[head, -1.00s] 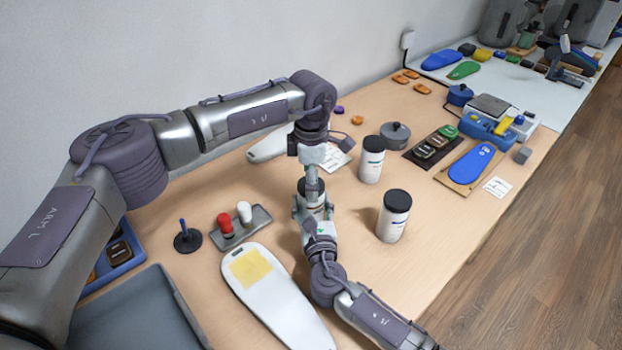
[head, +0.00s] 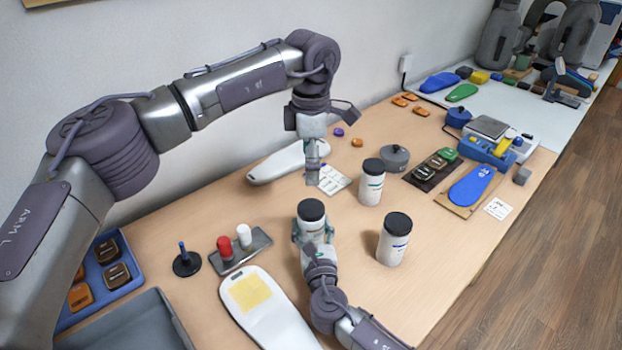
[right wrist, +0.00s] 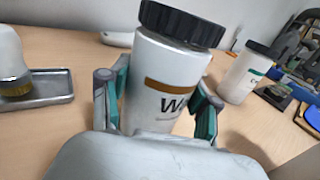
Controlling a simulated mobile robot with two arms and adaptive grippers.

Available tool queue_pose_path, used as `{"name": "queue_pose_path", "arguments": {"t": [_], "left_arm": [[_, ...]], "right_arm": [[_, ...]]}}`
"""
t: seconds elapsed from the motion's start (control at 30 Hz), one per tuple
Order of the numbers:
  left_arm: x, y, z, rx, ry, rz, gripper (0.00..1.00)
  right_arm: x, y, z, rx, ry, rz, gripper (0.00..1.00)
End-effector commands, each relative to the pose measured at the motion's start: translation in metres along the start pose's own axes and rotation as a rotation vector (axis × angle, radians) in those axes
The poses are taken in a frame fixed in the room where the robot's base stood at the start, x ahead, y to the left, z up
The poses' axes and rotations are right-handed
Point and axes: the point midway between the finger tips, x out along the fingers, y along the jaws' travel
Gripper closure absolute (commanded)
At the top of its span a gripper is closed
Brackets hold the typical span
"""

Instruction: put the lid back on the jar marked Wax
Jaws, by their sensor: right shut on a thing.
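The jar marked Wax (head: 313,229) stands upright on the table; in the right wrist view, the jar (right wrist: 165,65) shows a brown band and a partly hidden label starting with "W". Its black lid (head: 311,210) is on the jar's mouth; the lid (right wrist: 182,24) also shows in the right wrist view, where I cannot tell if it is fully seated. My right gripper (head: 313,237) is shut around the jar's body, one finger on each side (right wrist: 157,105). My left gripper (head: 312,178) points down above the lid, apart from it and empty; its jaw opening is not clear.
Two other black-lidded white jars stand to the right, one further back (head: 371,183) and one nearer (head: 394,240). A metal tray with red and white tools (head: 262,242) is at the left. A white insole form (head: 287,318) lies in front. A card (head: 334,186) lies behind.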

Motion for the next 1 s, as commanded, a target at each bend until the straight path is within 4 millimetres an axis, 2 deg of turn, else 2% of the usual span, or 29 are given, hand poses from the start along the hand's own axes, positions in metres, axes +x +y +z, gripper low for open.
{"name": "queue_pose_path", "arguments": {"t": [0.1, 0.37, 0.4, 0.57, 0.87, 1.0], "left_arm": [[-0.0068, -0.0005, 0.0003, 0.001, 0.0, -0.001, 0.09], [-0.0079, -0.0005, 0.0001, 0.001, 0.0, -0.001, 0.09], [-0.0078, -0.0005, 0.0001, 0.001, 0.0, -0.001, 0.09], [-0.0077, -0.0004, 0.0001, 0.001, 0.0, -0.001, 0.09], [-0.0075, -0.0004, 0.0, 0.0, 0.0, -0.001, 0.09], [-0.0075, -0.0004, 0.0, 0.0, 0.0, -0.001, 0.09]], "right_arm": [[0.0, 0.0, -0.0001, 0.0, 0.0, 0.0, 1.0], [0.0, -0.0001, 0.0, 0.0, 0.0, 0.0, 1.0], [0.0, -0.0001, 0.0, 0.0, 0.0, 0.0, 0.35], [0.0, 0.0, 0.0, 0.0, 0.0, 0.0, 0.09], [-0.0004, 0.0, -0.0001, 0.0, 0.0, 0.0, 0.09], [-0.0095, 0.0, -0.0007, 0.0, 0.0, 0.001, 0.09]]}}
